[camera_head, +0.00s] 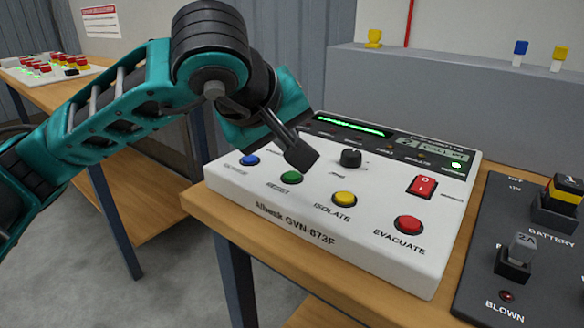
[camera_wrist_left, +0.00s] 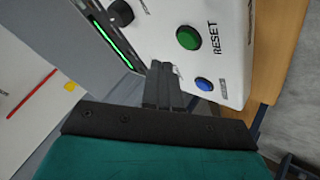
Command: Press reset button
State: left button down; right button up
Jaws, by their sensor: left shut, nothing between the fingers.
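The reset button is a green round button (camera_head: 291,178) on the sloped front of a white control panel (camera_head: 300,215). In the left wrist view the green button (camera_wrist_left: 188,38) has the label RESET beside it. My left gripper (camera_head: 303,156) is shut and empty. Its fingertips are above the panel, close behind the green button in the head view. In the left wrist view the shut fingers (camera_wrist_left: 161,72) point toward the panel, just left of the green button and apart from it in the picture. Whether they touch the panel cannot be told. My right gripper is not in view.
A blue button (camera_head: 250,160), a yellow button (camera_head: 344,199), a red button (camera_head: 408,225), a black knob (camera_head: 350,158) and a red rocker switch (camera_head: 423,187) share the panel. A dark fuse board (camera_head: 480,275) lies to its right. Another bench (camera_head: 150,80) stands at left.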

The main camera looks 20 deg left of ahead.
aim_at(288, 178)
pick_arm(q)
jog(key=shift+r+p, duration=0.7)
jog(key=shift+r, duration=0.85)
